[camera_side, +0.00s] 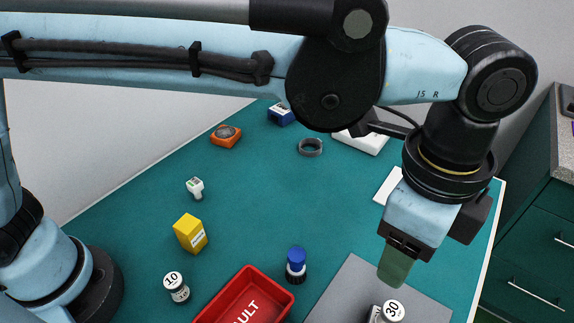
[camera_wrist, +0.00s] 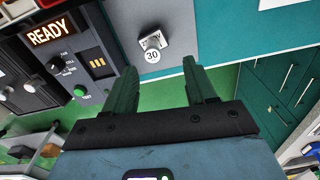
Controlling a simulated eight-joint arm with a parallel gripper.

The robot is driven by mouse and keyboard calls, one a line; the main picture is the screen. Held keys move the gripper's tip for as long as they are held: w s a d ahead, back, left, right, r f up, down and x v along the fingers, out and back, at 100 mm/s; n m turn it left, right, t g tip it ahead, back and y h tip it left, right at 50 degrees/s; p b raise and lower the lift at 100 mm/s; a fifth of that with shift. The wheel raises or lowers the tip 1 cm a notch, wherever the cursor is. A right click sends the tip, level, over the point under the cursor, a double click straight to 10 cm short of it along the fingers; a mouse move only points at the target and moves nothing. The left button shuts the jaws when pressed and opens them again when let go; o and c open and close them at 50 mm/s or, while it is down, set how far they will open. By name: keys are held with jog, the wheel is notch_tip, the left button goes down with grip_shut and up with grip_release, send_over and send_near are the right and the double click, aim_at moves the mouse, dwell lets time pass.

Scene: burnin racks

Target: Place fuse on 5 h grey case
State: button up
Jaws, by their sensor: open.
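My gripper (camera_side: 394,272) hangs at the right of the side view, pointing down above a grey plate (camera_side: 345,284). In the wrist view its two green fingers (camera_wrist: 159,68) are apart with nothing between them. A grey-and-white piece with a round "30" label (camera_side: 392,310) stands on the plate, just beyond the fingertips in the wrist view (camera_wrist: 152,46). A similar dark-and-white piece marked "10" (camera_side: 177,288) stands on the teal table. A small white piece with a green mark (camera_side: 195,187) stands farther back. I cannot tell which piece is the fuse, and no "5 h" label is readable.
A red FAULT tray (camera_side: 212,316), a blue-topped knob (camera_side: 296,264) and a yellow box (camera_side: 190,233) stand on the table. Farther back are an orange-based piece (camera_side: 226,137) and a dark ring (camera_side: 310,147). A dark panel with a lit READY sign (camera_wrist: 48,34) borders the plate.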

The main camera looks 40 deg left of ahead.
jog(key=w+a+r+n+t+h, duration=0.15)
jog(key=w+a+n, duration=0.4)
jog(key=a, duration=0.65)
jog(key=s+a+f+n+t+y, duration=0.1)
jog(key=a+n, duration=0.5)
jog(key=a, duration=0.7)
jog(key=s+a+f+n+t+y, duration=0.1)
jog(key=s+a+f+n+t, duration=0.2)
jog(key=a+n, duration=0.4)
jog(key=a+f+t, duration=0.1)
jog(key=a, duration=0.6)
jog(key=shift+a, duration=0.2)
